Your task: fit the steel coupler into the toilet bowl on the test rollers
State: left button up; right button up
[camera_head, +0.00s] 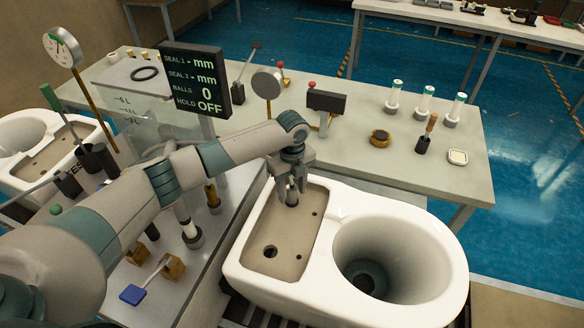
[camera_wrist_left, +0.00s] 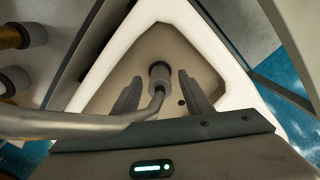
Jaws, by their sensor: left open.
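The white toilet bowl (camera_head: 400,290) lies on dark rollers, with a beige tank deck (camera_head: 285,235) on its left part. The steel coupler (camera_head: 292,196) appears as a short grey cylinder at the far end of this deck. In the left wrist view the coupler (camera_wrist_left: 160,74) stands between my fingers, with a bent grey tube running off to the left. My left gripper (camera_head: 290,180) is over the deck; in the left wrist view its two fingers (camera_wrist_left: 163,98) are apart, with gaps beside the coupler. The coupler's lower end is hidden, so its seating is unclear. My right gripper is out of view.
A display (camera_head: 195,80) stands behind my arm, reading balls 0 and hold OFF. The back table (camera_head: 400,155) holds white cylinders, a brass ring and a round gauge. Wooden blocks (camera_head: 172,267) and a blue-ended tool (camera_head: 133,294) lie left of the bowl.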

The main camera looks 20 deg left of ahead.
pick_arm(q)
notch_tip(320, 180, up, 17)
jog(key=b, duration=0.5)
dwell(0.9)
